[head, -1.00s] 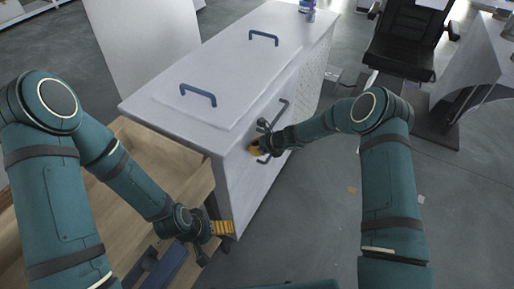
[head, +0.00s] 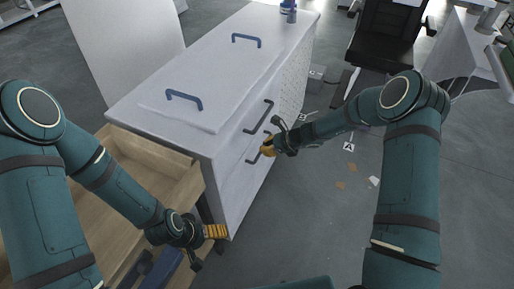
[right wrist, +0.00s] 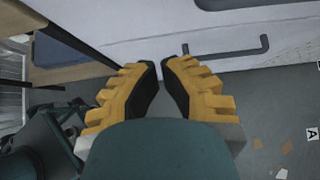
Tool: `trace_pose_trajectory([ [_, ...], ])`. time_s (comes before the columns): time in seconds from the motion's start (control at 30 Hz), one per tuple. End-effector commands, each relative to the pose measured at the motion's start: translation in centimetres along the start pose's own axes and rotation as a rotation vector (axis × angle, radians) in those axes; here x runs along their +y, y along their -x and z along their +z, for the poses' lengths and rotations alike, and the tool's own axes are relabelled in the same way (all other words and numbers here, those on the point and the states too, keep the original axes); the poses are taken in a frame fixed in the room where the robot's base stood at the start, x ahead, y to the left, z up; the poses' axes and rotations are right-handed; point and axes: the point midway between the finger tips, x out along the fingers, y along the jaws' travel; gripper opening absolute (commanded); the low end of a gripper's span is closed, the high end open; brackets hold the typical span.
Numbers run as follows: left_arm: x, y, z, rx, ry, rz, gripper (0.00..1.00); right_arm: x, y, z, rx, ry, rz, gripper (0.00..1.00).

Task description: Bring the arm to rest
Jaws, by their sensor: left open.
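My right gripper (head: 267,147) hangs by the front of the white cabinet (head: 200,122), close to its lower dark handle (head: 256,158). In the right wrist view my right gripper (right wrist: 161,66) has its yellow fingers brought together at the tips, with nothing seen between them. A dark handle (right wrist: 230,50) lies ahead of the tips, apart from them. My left gripper (head: 216,231) is open, low beside the cabinet's near corner and the open wooden drawer (head: 187,187). Its fingers are partly hidden, and I see nothing held in it.
A second dark handle (head: 260,117) sits higher on the cabinet front. Two blue handles are on its top. A black office chair (head: 385,40) stands at the back right. The grey floor (head: 320,220) right of the cabinet is mostly free, with small scraps and markers.

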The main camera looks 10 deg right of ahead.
Motion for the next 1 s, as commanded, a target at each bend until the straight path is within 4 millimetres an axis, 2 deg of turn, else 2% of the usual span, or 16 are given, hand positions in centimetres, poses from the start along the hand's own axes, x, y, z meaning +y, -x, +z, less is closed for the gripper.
trace_pose_trajectory([
  [0.03, 0.1, 0.2, 0.0, -0.001, 0.000, 0.000, 0.97, 0.0, 0.7, 0.1, 0.001, 0.000, -0.001, 0.00],
  [0.2, 0.1, 0.3, 0.1, -0.002, 0.000, 0.000, 0.97, 0.0, 1.7, 0.0, 0.000, 0.000, 0.001, 0.00],
  [0.37, 0.1, 0.3, 0.1, -0.002, 0.000, 0.000, 0.97, 0.1, 1.8, -0.1, 0.000, 0.000, 0.001, 0.00],
  [0.47, 0.1, 0.3, 0.1, -0.002, 0.000, 0.000, 0.97, 0.8, 1.7, -0.5, 0.023, 0.033, 0.014, 0.00],
  [0.57, 0.1, 0.3, 0.1, -0.002, 0.000, 0.000, 0.97, 3.5, 1.4, -2.2, 0.096, 0.162, 0.062, 0.00],
  [0.67, 0.1, 0.3, 0.1, -0.002, 0.000, 0.000, 0.97, 7.8, 1.5, -5.0, 0.210, 0.405, 0.149, 0.00],
  [0.8, 0.1, 0.3, 0.1, -0.002, 0.000, 0.000, 0.97, 13.9, 2.9, -9.0, 0.334, 0.853, 0.296, 0.00],
  [0.9, 0.1, 0.3, 0.1, -0.002, 0.000, 0.000, 0.97, 17.6, 4.3, -10.8, 0.361, 1.184, 0.391, 0.00],
  [1.0, 0.1, 0.3, 0.1, -0.002, 0.000, 0.000, 0.97, 20.7, 5.6, -11.8, 0.343, 1.479, 0.461, 0.00],
])
